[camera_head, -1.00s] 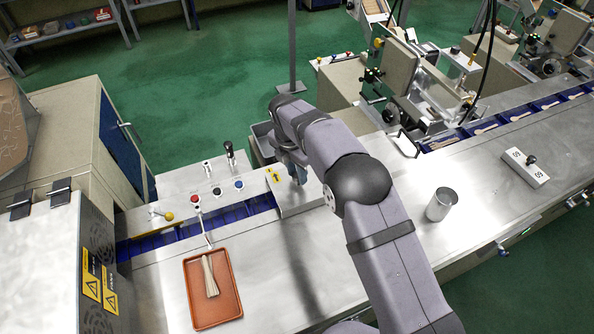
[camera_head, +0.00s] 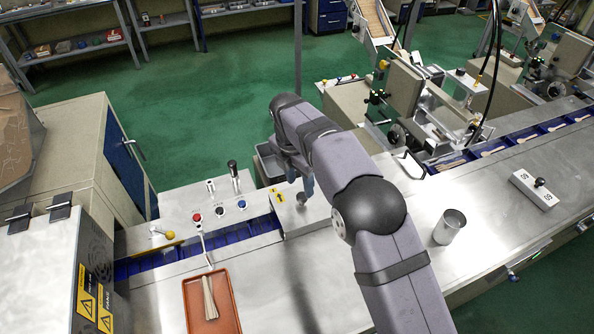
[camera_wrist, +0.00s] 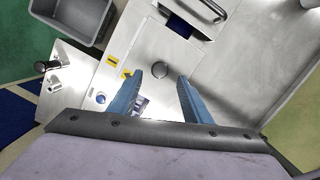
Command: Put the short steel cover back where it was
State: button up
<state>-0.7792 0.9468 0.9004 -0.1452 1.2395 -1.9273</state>
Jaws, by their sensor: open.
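The short steel cover (camera_head: 312,216), a flat plate with a yellow arrow label and a round dark knob, lies in line with the blue conveyor channel (camera_head: 190,252), under my gripper. My gripper (camera_head: 300,190) is above it, partly hidden by my arm. In the wrist view the cover (camera_wrist: 150,45) shows its knob (camera_wrist: 160,69) just beyond the fingertips, in line with the gap between them. My gripper (camera_wrist: 170,75) is open, with nothing between its blue fingers. Blue channel shows at both ends of the cover; whether it sits flush cannot be told.
A red tray (camera_head: 212,300) with sticks lies front left. A steel cup (camera_head: 449,228) and a numbered block with a knob (camera_head: 534,189) stand to the right. A grey bin (camera_wrist: 75,15) is behind the bench. A bar handle (camera_wrist: 208,12) rises beyond the cover.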

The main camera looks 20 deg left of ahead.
notch_tip(320, 180, up, 7)
jog(key=s, duration=0.1)
jog(key=shift+a+b, duration=0.2)
jog(key=shift+b, duration=0.2)
jog(key=shift+f, duration=0.1)
jog(key=s+d+f+m+g, duration=0.1)
jog(key=d+f+m, duration=0.1)
jog(key=d+m, duration=1.7)
jog(key=s+d+f+m, duration=0.3)
jog(key=s+d+m, duration=0.3)
jog(key=s+d, duration=0.3)
jog(key=s+d+f+m, duration=0.3)
jog(key=s+d+m, duration=0.3)
jog(key=s+d, duration=0.4)
jog(key=shift+s+d+f+m+g+y, duration=0.25)
jog(key=shift+f+m+g+y, duration=0.05)
jog(key=shift+f, duration=0.05)
